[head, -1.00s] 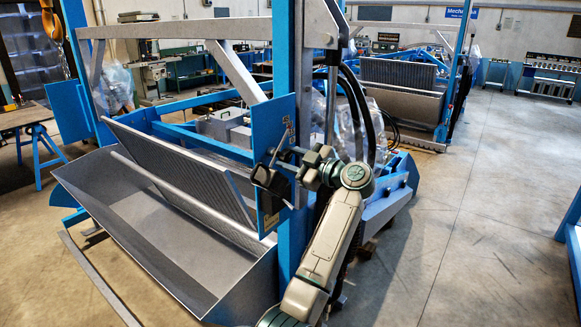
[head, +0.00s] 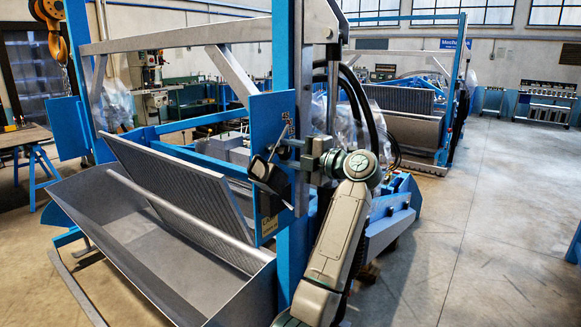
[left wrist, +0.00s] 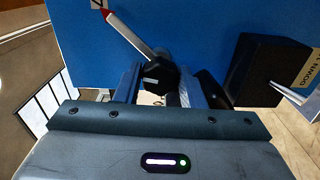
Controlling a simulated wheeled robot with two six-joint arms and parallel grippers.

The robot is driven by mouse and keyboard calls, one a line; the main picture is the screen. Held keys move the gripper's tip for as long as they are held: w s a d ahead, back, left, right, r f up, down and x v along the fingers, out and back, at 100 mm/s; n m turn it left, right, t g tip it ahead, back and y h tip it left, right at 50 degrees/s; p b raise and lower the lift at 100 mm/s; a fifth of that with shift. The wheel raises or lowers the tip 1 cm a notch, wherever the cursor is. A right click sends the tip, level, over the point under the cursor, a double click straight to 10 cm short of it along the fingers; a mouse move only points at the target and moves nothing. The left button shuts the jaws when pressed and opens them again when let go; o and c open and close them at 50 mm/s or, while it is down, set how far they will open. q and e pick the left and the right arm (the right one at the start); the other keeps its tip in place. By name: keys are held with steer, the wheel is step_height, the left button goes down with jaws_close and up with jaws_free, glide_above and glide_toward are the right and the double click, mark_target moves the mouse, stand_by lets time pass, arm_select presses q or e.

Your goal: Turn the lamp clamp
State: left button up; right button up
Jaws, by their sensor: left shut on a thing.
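The lamp clamp shows in the left wrist view as a black knob (left wrist: 160,76) with a white, red-tipped pointer (left wrist: 128,36) slanting up to the left. It sits on a blue panel (left wrist: 215,30). My left gripper (left wrist: 161,84) is shut on the knob, one finger on each side. In the head view my left gripper (head: 284,148) is at the face of the blue panel (head: 267,108) on the upright post, and it hides most of the knob. My right gripper is not in view.
The grey trough (head: 150,240) and sieve plate (head: 180,180) lie left of the post. Black hoses (head: 362,110) hang behind my arm. Floor (head: 480,220) at right is clear.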

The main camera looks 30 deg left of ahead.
arm_select(q)
steer(key=n+b, duration=0.2)
steer(key=b, duration=0.1)
steer(key=shift+f+n, duration=0.3)
steer(key=shift+n, duration=0.1)
steer(key=shift+n+b, duration=1.05)
steer(key=shift+n, duration=0.15)
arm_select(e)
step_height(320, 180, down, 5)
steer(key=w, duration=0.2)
arm_select(q)
steer(key=shift+r+n+b, duration=0.15)
steer(key=shift+n+b, duration=0.8)
steer(key=shift+n, duration=0.25)
steer(key=shift+r, duration=0.1)
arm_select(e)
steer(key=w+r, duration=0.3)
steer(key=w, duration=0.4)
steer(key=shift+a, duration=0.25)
arm_select(q)
steer(key=o, duration=0.7)
